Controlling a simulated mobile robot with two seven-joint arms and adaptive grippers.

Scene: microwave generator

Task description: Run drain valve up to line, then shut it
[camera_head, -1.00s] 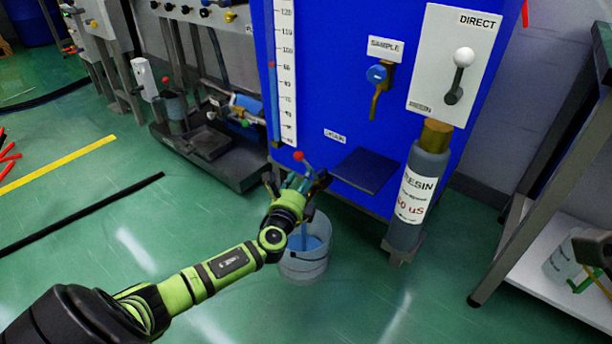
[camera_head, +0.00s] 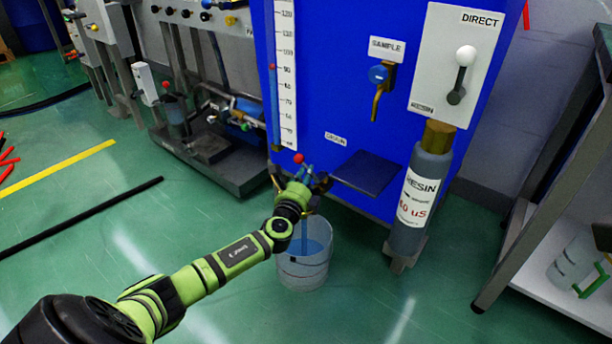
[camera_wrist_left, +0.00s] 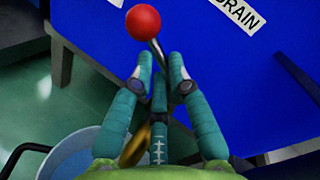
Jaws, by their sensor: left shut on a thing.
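The drain valve's lever ends in a red ball knob (camera_head: 298,158), low on the front of the blue cabinet by the DRAIN label (camera_head: 335,138). In the left wrist view the red knob (camera_wrist_left: 143,22) stands above my fingers, with part of a brass body (camera_wrist_left: 135,146) behind them. My left gripper (camera_head: 304,180) is shut on the lever below the knob. A blue stream (camera_head: 304,230) falls into a clear bucket (camera_head: 303,275) holding bluish liquid. A short dark mark (camera_head: 292,259) shows on the bucket. The exact liquid level against it is hard to tell.
A dark shelf (camera_head: 367,172) juts out right of the valve. The RESIN cylinder (camera_head: 417,195) stands further right. A sight tube (camera_head: 275,105) and scale (camera_head: 286,75) are on the cabinet. A metal-framed bench (camera_head: 535,205) is at right.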

